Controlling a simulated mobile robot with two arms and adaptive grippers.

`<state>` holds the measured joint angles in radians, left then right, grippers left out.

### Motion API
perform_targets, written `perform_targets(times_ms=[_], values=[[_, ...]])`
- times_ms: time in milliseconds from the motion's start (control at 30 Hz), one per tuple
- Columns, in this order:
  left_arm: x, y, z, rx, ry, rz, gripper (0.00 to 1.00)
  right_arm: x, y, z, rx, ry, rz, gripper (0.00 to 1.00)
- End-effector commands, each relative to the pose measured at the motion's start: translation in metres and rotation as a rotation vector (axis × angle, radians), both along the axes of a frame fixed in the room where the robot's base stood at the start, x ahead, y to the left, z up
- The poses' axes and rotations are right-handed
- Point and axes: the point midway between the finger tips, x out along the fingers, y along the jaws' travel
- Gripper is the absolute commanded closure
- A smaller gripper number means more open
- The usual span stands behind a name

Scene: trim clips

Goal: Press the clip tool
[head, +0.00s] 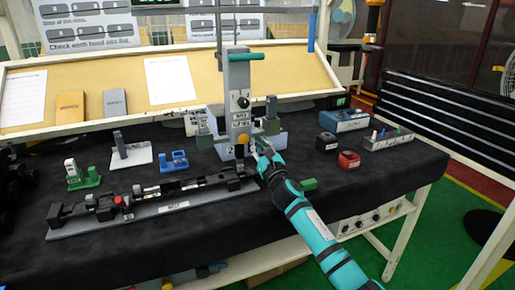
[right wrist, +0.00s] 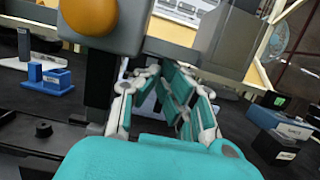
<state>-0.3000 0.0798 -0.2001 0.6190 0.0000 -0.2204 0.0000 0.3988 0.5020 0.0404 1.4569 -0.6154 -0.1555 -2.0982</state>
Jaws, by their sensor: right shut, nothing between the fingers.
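The clip tool, a tall grey press (head: 237,100) with a green handle on top, stands at the middle of the table. It has a black knob and an orange round part low on its front. My right gripper (head: 258,148) is shut and empty, close beside the lower right of the press. In the right wrist view the fingers (right wrist: 168,88) are together below the grey press head, whose orange knob (right wrist: 90,14) shows at top left. I cannot tell whether they touch the press. A long black trim strip (head: 160,198) lies on a grey base, its right end under the press. My left gripper is not in view.
Green (head: 84,179) and blue (head: 174,164) fixtures stand behind the strip. Red (head: 349,160) and black (head: 327,144) boxes, a blue box (head: 344,120) and a grey tray (head: 388,139) sit to the right.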

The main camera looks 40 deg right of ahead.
Motion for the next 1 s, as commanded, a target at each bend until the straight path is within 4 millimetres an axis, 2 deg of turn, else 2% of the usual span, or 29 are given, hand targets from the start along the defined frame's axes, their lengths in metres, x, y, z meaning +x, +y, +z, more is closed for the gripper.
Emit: perform_targets(times_ms=[33,500,800,1000], values=[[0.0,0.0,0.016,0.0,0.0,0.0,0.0,0.0,0.0,0.024,-0.006,-0.009,0.0,1.0],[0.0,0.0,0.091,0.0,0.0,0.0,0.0,0.0,0.0,0.115,-0.007,-0.011,0.001,1.0],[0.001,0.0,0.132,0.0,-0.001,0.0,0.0,0.0,0.0,0.161,-0.006,-0.01,0.001,1.0],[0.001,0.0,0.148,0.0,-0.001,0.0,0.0,0.0,-0.001,0.179,-0.004,-0.009,0.0,1.0]])
